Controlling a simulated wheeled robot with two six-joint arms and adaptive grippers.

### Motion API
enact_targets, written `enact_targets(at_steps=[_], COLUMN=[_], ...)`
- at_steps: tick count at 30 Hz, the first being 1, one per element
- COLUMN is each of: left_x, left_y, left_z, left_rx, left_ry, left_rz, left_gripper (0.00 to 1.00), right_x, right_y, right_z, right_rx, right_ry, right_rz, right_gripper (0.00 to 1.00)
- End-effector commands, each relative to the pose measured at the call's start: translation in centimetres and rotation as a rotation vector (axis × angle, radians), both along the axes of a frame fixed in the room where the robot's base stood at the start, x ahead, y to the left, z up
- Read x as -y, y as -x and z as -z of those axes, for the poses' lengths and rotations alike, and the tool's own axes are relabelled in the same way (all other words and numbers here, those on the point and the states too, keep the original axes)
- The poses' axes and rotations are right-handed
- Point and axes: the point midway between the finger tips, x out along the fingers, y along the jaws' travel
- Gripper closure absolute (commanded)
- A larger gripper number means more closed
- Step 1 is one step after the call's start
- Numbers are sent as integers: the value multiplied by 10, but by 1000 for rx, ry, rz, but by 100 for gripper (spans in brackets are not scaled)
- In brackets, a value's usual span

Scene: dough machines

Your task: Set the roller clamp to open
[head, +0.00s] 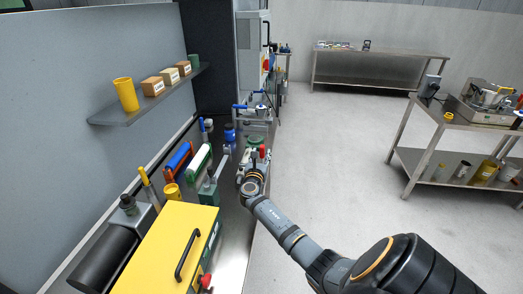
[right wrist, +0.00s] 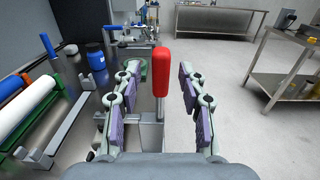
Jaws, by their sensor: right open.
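An upright lever with a red grip (right wrist: 161,72) stands on a grey metal post and bracket; I take it for the roller clamp's handle. In the right wrist view it is between the two spread fingers of my right gripper (right wrist: 160,100), with gaps on both sides. In the head view my right gripper (head: 256,164) is at the bench's right edge, and the red grip (head: 263,150) shows just beyond it. The clamp's lower parts are partly hidden by the gripper. My left gripper is not in view.
A yellow machine (head: 165,245) with a black handle stands on the near bench. Blue and white rollers (head: 178,158) lie behind it, left of my gripper. A shelf (head: 125,116) holds boxes and a yellow cup. Open floor (head: 330,150) lies to the right.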

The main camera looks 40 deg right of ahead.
Motion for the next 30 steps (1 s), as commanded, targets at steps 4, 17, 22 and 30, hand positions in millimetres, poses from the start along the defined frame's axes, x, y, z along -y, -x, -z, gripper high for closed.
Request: enact_targets(at_steps=[4,17,22,30], left_x=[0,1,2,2], left_y=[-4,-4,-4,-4], left_z=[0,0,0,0], left_rx=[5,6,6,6], left_ry=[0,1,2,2], left_rz=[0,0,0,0], left_gripper=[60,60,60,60], right_x=[17,22,22,22], right_y=[-13,-18,-18,-18], right_z=[0,1,1,1], right_rx=[1,0,0,0], right_ry=[-1,-1,-1,-1], right_rz=[1,-1,-1,-1], right_gripper=[58,67,90,100])
